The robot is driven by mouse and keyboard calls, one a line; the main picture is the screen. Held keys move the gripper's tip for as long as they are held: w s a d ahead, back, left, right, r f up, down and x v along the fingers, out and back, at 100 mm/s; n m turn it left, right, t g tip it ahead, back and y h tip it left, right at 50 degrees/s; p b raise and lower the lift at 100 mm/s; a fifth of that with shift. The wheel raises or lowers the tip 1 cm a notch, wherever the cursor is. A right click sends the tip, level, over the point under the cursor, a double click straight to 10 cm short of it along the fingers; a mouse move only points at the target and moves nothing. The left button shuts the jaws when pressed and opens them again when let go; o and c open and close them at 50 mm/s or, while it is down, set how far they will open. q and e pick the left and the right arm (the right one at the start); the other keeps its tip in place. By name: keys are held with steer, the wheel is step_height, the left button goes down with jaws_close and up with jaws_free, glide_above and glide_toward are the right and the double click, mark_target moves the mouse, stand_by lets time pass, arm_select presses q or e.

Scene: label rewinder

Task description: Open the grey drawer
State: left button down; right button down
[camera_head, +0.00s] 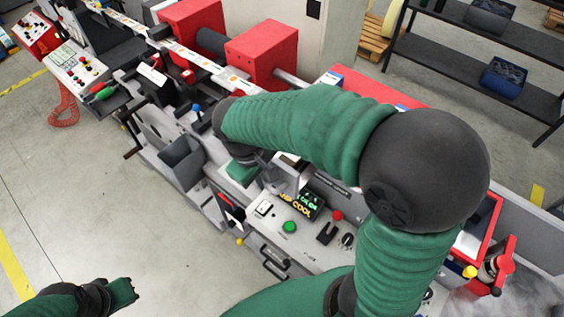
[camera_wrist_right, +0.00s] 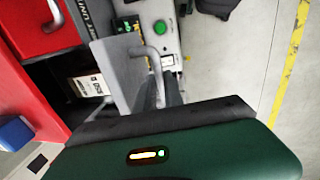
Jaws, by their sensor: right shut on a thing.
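The grey drawer shows in the right wrist view as a grey front panel (camera_wrist_right: 122,72) with a bent metal handle (camera_wrist_right: 153,52). The panel stands out from the red cabinet, with a dark space behind it that holds a pale labelled box (camera_wrist_right: 86,89). My right gripper (camera_wrist_right: 162,88) has its dark fingers shut on the handle. In the head view, my right arm hides most of this spot and the fingertips. My left gripper (camera_head: 124,291) is at the lower left of the head view, over the floor and away from the machine; its finger gap is unclear.
A red drawer front (camera_wrist_right: 35,25) with its own handle is beside the grey one. A control panel with a green button (camera_head: 289,227) and a red knob (camera_head: 337,215) lies close by. A grey bin (camera_head: 181,160) is farther left. The floor at left is clear.

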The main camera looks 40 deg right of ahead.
steer(key=s+a, duration=0.2)
steer(key=a, duration=0.5)
steer(key=shift+s+a+f, duration=0.1)
steer(key=shift+s+a, duration=0.05)
steer(key=shift+a, duration=0.05)
steer(key=c, duration=1.5)
jaws_free()
steer(key=shift+o, duration=0.2)
steer(key=shift+w, duration=0.2)
steer(key=shift+d, duration=0.1)
